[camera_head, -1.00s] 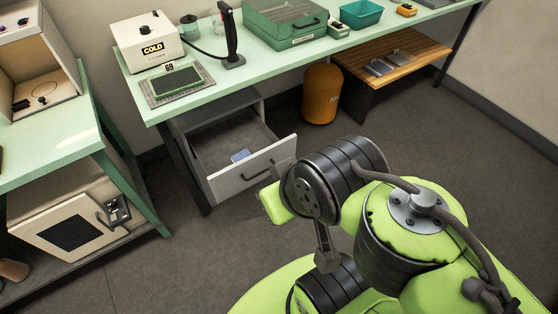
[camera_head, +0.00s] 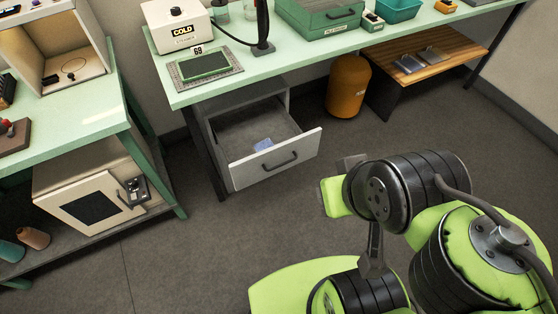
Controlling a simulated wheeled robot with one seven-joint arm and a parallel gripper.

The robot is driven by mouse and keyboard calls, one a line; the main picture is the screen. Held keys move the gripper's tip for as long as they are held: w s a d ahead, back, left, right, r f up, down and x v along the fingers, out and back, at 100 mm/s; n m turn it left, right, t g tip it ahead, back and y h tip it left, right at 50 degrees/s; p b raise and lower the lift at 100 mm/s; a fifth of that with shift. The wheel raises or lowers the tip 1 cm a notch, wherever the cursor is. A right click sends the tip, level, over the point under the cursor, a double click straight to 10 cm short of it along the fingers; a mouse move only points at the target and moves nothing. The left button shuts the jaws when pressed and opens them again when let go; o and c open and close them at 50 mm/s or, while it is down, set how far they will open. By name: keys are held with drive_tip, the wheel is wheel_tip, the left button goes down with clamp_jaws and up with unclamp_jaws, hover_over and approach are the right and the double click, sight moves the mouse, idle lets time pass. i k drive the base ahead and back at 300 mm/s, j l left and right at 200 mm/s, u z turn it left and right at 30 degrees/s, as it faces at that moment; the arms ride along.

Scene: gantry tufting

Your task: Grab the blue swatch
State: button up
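The blue swatch (camera_head: 263,145) is a small light-blue piece lying inside the open grey drawer (camera_head: 236,174), towards its front. The drawer is under the green bench, and its front has a dark bar handle (camera_head: 281,160). My gripper (camera_head: 351,163) is mostly hidden behind my green and black arm. Only a grey part of it shows, right of the drawer front and apart from the handle. Its fingers cannot be made out.
The green bench (camera_head: 300,52) stands above the drawer. An orange bin (camera_head: 348,88) and a low wooden shelf (camera_head: 452,60) are to its right. A second green bench (camera_head: 75,125) with a cream cabinet (camera_head: 90,195) stands left. Grey floor is clear between.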

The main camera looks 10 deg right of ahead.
sight(267, 143)
drive_tip(key=i+l+u, duration=0.25)
drive_tip(key=u, duration=0.25)
drive_tip(key=i+l+u, duration=0.1)
drive_tip(key=l+u, duration=0.35)
drive_tip(key=i+l+u, duration=0.1)
drive_tip(key=l+u, duration=1.35)
drive_tip(key=k+l+u, duration=0.2)
drive_tip(key=l+u, duration=0.25)
drive_tip(key=k+l+u, duration=0.2)
drive_tip(key=u, duration=0.3)
drive_tip(key=l, duration=0.15)
